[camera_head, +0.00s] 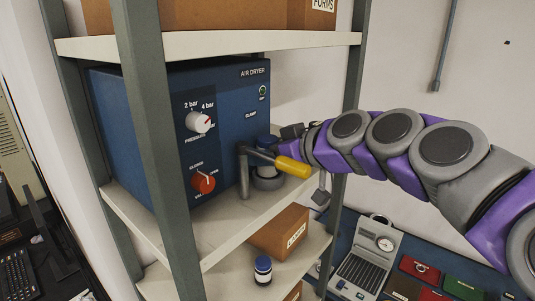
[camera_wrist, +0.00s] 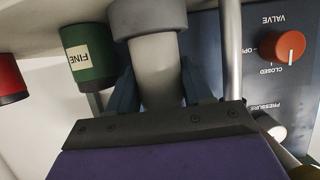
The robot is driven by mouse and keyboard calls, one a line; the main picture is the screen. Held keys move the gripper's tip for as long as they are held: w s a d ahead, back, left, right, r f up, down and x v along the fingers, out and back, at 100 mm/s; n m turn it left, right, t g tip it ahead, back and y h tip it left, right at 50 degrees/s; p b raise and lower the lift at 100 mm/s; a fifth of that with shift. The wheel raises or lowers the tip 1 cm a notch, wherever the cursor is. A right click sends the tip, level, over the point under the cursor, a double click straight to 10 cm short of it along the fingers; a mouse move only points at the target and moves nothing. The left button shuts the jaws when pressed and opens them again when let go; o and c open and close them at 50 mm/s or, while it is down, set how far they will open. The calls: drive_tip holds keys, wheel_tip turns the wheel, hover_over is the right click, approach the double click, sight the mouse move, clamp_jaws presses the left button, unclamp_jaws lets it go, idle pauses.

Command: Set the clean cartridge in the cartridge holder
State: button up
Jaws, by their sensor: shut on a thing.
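My gripper (camera_head: 270,158) is on the shelf in front of the air dryer (camera_head: 230,120). In the wrist view its dark blue fingers (camera_wrist: 158,88) are shut on a pale cylinder (camera_wrist: 156,75), seemingly the cartridge. A wider grey collar (camera_wrist: 148,18) surrounds the cylinder's shelf-side end and sits at the shelf; in the head view it shows as a grey ring (camera_head: 268,182) below my gripper. I cannot tell whether this collar is the holder or part of the cartridge. The cylinder is mostly hidden in the head view.
A metal post (camera_head: 244,175) with a yellow handle (camera_head: 291,167) stands close in front of my gripper. A green can (camera_wrist: 88,55) marked FINE and a red can (camera_wrist: 10,80) are beside it. A dark-capped jar (camera_head: 263,270) and a box (camera_head: 280,232) are on the lower shelf.

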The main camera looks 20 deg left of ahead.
drive_tip(key=shift+f+b, duration=0.55)
drive_tip(key=o, duration=0.8)
drive_tip(key=shift+b+v, duration=1.25)
drive_tip(key=shift+v, duration=4.3)
